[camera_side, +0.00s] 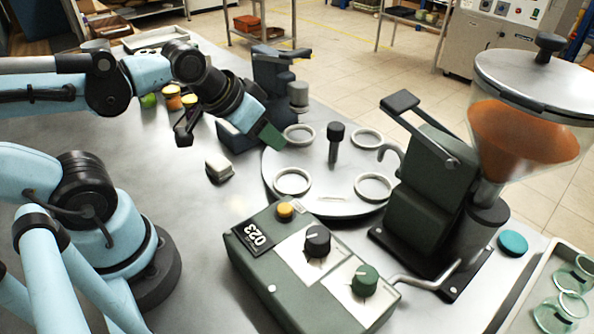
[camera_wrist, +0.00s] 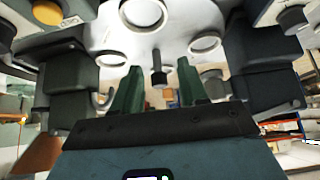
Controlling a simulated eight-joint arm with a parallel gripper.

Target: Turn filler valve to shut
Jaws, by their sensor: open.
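The filler (camera_side: 425,195) is a dark green body right of the round turntable (camera_side: 325,200), with a clear hopper (camera_side: 525,130) of orange contents. A long lever with a dark grip (camera_side: 400,102) slants over its top. A thin metal rod (camera_side: 425,280) juts from its base. I cannot tell which part is the valve, or its setting. My gripper (camera_side: 225,140) is open and empty, left of the turntable and well apart from the filler. In the wrist view its green fingers (camera_wrist: 158,90) stand apart, with the turntable post (camera_wrist: 157,65) showing between them.
A control box (camera_side: 310,265) with a yellow button and two knobs stands in front of the turntable. A dark station (camera_side: 270,75) stands behind my gripper. Small jars (camera_side: 172,97) and a white-topped block (camera_side: 219,168) are at left. A teal lid (camera_side: 513,243) lies beside the filler.

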